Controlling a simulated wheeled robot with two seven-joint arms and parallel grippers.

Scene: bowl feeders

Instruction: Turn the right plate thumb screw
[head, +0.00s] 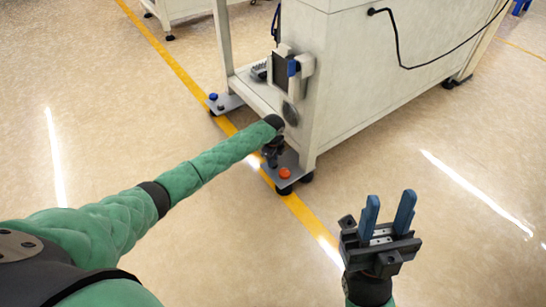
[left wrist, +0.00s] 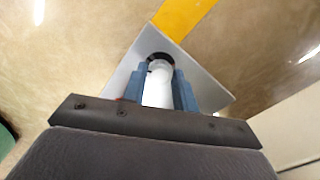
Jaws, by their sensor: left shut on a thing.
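The right plate (head: 290,160) is a small grey plate at the foot of the white machine, with an orange-red knob (head: 285,173) on it. My left gripper (head: 271,155) is down at this plate, beside the knob; the arm and hand hide most of the thumb screw in the head view. A bright white part shows between the fingers. My right gripper (head: 388,220) is open and empty, above the floor at the lower right.
The left plate (head: 225,103) carries a blue knob and a small dark part. The white machine cabinet (head: 370,80) rises right beside my left gripper. A yellow floor line (head: 180,70) runs past the plates. Floor around my right gripper is clear.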

